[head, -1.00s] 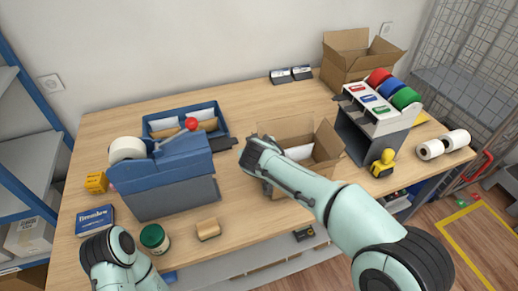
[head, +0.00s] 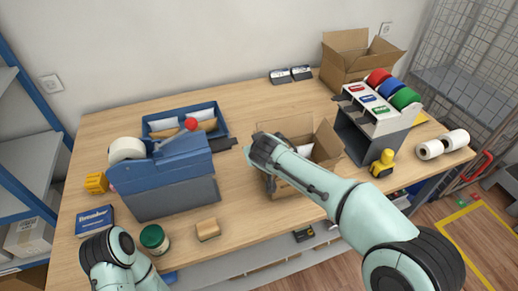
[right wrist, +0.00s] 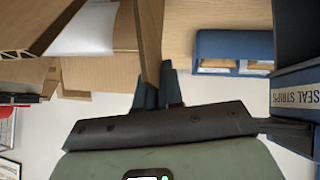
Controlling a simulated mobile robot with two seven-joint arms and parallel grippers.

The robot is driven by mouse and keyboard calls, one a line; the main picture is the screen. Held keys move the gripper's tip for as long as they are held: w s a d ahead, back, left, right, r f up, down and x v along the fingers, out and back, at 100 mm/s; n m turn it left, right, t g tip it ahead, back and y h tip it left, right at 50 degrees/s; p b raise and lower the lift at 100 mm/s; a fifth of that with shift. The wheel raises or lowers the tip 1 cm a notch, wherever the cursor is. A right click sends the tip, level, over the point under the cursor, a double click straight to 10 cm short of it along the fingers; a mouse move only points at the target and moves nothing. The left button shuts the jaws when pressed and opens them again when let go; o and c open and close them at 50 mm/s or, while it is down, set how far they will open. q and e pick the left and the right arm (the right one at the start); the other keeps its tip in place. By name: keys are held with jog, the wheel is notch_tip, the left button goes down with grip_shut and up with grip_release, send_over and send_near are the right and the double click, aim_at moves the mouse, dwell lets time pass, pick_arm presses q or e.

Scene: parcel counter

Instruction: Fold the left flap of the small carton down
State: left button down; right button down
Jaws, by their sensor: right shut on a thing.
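The small brown carton (head: 296,130) stands open in the middle of the table, with its back and right flaps up and a white item (head: 303,151) inside. My right gripper (right wrist: 158,90) is at the carton's left side, shut on the left flap (right wrist: 150,45), which stands on edge between the fingers in the right wrist view. In the head view my right arm hides this flap and part of the carton's front. My left arm shows at the lower left, but its gripper is not in view.
A blue tape dispenser (head: 170,180) stands left of the carton, with a blue tray (head: 219,117) behind it. A grey rack with colored rolls (head: 362,140) stands close on the right. A sponge (head: 208,229) and a green-lidded jar (head: 153,238) are near the front edge.

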jog(key=shift+w+d+r+m+y, duration=0.15)
jog(key=shift+d+m+y, duration=0.15)
jog(key=shift+d+y, duration=0.25)
pick_arm(q)
jog(key=shift+w+r+p, duration=0.35)
jog(key=shift+r+p, duration=0.2)
jog(key=shift+r, duration=0.1)
jog(key=shift+w+r+p, duration=0.4)
jog(key=shift+r+p, duration=0.15)
jog(key=shift+r, duration=0.1)
jog(key=shift+w+r+p, duration=0.35)
jog(key=shift+r+p, duration=0.2)
jog(key=shift+r, duration=0.1)
pick_arm(e)
jog(key=shift+w+d+f+m+g+y, duration=0.15)
jog(key=shift+d+m+g+y, duration=0.15)
jog(key=shift+d+m+y, duration=0.35)
jog(key=shift+w+d+f+m+g+y, duration=0.15)
jog(key=shift+d+m+g+y, duration=0.2)
jog(key=shift+y, duration=0.55)
